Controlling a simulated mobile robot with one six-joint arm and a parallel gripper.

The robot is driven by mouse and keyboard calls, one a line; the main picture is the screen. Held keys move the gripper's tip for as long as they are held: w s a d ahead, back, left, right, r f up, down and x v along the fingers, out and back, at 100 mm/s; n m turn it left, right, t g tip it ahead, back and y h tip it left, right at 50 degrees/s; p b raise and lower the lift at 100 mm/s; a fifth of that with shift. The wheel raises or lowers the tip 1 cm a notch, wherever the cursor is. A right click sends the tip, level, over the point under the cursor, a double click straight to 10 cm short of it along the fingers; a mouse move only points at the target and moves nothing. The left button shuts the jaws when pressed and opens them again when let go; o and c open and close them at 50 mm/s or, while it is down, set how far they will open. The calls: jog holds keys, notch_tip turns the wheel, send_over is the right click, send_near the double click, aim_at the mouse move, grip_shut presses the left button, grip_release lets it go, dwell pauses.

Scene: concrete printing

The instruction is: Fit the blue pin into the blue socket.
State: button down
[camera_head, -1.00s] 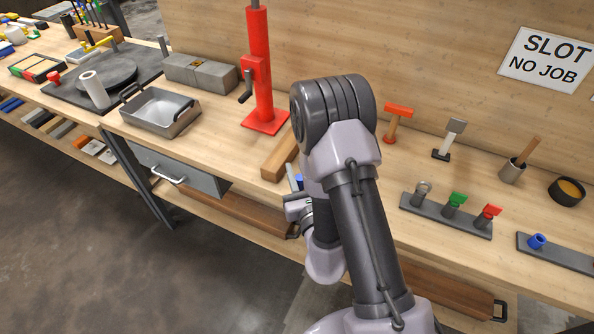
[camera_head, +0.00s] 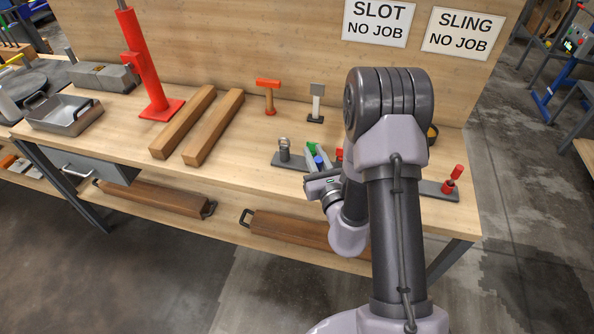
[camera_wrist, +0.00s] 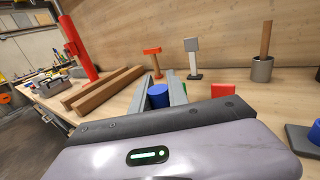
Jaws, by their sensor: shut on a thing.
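My gripper (camera_head: 315,150) is shut on the blue pin (camera_head: 319,162) and holds it above the front of the bench. In the wrist view the blue pin (camera_wrist: 158,95) stands between the two grey fingers (camera_wrist: 160,88), its lower part hidden by the gripper body. A small blue part (camera_wrist: 317,129) on a dark plate (camera_wrist: 301,142) shows at the right edge of the wrist view and looks like the blue socket. In the head view my arm hides that place.
A grey plate (camera_head: 292,162) with a grey piece (camera_head: 284,145), a green piece (camera_head: 311,148) and a red piece lies behind my gripper. A hammer (camera_head: 268,92), a grey-headed tool (camera_head: 316,103) and two wooden beams (camera_head: 182,122) (camera_head: 214,128) stand or lie farther back and left.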

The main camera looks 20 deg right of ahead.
jog(key=d+r+h, duration=0.1)
jog(key=d+r, duration=0.1)
jog(key=d, duration=0.9)
jog(key=d+r+m+h, duration=0.1)
jog(key=d+r, duration=0.1)
jog(key=d, duration=1)
jog(key=shift+s+d+p, duration=0.3)
jog(key=shift+s+p, duration=0.1)
jog(key=shift+s, duration=0.1)
jog(key=shift+f+b, duration=1.65)
jog(key=shift+f, duration=0.25)
jog(key=shift+f, duration=0.1)
